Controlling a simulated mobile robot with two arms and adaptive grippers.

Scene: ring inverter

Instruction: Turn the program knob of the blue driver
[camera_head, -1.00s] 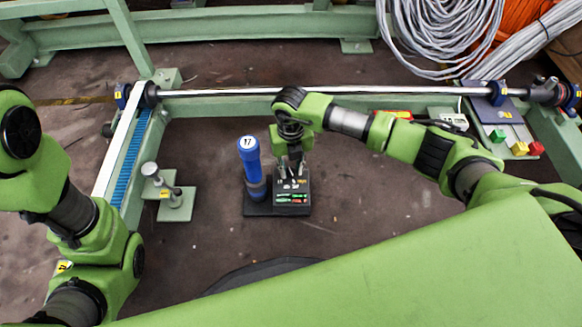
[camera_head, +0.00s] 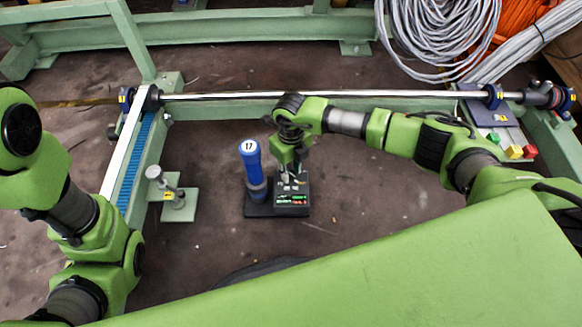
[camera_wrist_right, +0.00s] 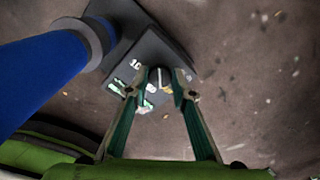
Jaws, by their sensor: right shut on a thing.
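The blue driver (camera_head: 252,166) is a blue upright cylinder marked 17 on a black base beside a black panel box (camera_head: 292,207) with green and red marks. In the right wrist view the driver (camera_wrist_right: 45,70) slants in from the left. My right gripper (camera_head: 291,180) is over the back part of the panel box. In the wrist view its fingers (camera_wrist_right: 166,88) are shut on a small dark knob (camera_wrist_right: 160,76) on the panel, one finger on each side.
A small green stand (camera_head: 177,205) with a grey-topped post is left of the driver. A long shiny shaft (camera_head: 330,94) runs across behind my right arm. Coiled grey cables (camera_head: 440,35) lie at the back right.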

